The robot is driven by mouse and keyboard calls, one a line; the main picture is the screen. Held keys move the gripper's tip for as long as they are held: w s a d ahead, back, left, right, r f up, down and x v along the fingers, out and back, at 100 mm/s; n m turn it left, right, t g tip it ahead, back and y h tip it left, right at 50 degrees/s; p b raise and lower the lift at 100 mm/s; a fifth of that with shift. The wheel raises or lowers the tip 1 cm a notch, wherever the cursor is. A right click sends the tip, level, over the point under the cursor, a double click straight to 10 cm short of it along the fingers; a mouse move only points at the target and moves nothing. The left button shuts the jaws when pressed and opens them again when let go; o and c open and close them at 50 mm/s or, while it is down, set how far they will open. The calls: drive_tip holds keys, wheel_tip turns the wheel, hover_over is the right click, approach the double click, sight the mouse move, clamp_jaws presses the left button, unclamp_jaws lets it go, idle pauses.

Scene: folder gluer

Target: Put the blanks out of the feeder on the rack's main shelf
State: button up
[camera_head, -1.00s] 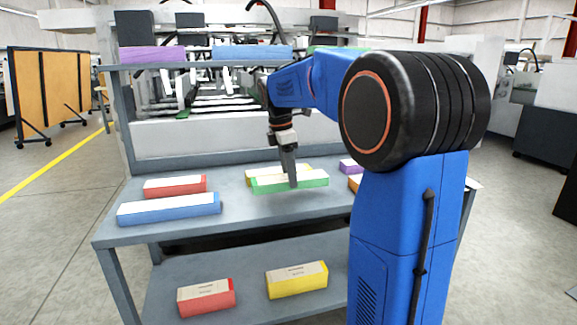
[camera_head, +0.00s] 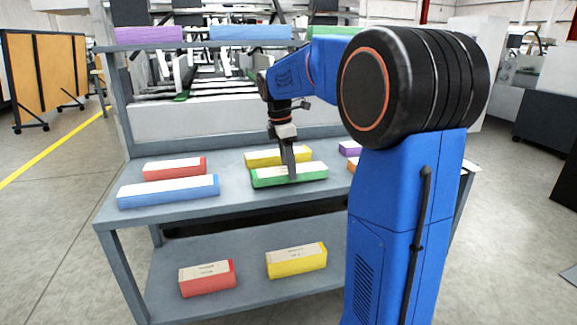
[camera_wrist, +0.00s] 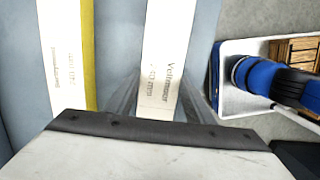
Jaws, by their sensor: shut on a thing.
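My gripper (camera_head: 291,176) is shut on a green bundle of blanks (camera_head: 312,174) at the middle of the rack's main shelf (camera_head: 235,192). The bundle lies at or very near the shelf surface; I cannot tell if it touches. Its white printed top (camera_wrist: 164,60) fills the middle of the wrist view. A yellow bundle (camera_head: 262,159) lies just behind it, also in the wrist view (camera_wrist: 88,50). A red bundle (camera_head: 175,169) and a blue bundle (camera_head: 168,191) lie at the shelf's left. A purple bundle (camera_head: 349,148) shows partly at the right, behind my arm.
The lower shelf holds a red bundle (camera_head: 207,279) and a yellow bundle (camera_head: 297,261). The top shelf holds purple (camera_head: 149,34), blue (camera_head: 250,32) and green (camera_head: 333,31) bundles. Bare main shelf lies between the blue and green bundles.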

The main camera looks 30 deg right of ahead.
drive_tip(key=shift+f, duration=0.45)
drive_tip(key=o, duration=1.5)
drive_tip(key=shift+c, duration=0.2)
wheel_tip(320, 180, up, 17)
drive_tip(key=a, duration=0.2)
drive_tip(key=shift+w+a, duration=0.25)
drive_tip(key=shift+w, duration=0.1)
drive_tip(key=shift+r, duration=0.1)
drive_tip(key=s+a+f+m+t, duration=0.1)
drive_tip(key=s+a+f+m, duration=0.3)
drive_tip(key=s+f, duration=0.4)
drive_tip(key=s+a+f+m+t+y, duration=0.1)
drive_tip(key=s+a+f+m, duration=0.3)
drive_tip(key=s+f, duration=0.5)
drive_tip(key=s+a+f+m+t, duration=0.3)
drive_tip(key=s+a+f+m, duration=0.2)
drive_tip(key=s, duration=0.9)
wheel_tip(320, 180, down, 4)
drive_tip(key=shift+r+m+y, duration=0.1)
drive_tip(key=shift+m+y, duration=0.3)
drive_tip(key=shift+m, duration=0.5)
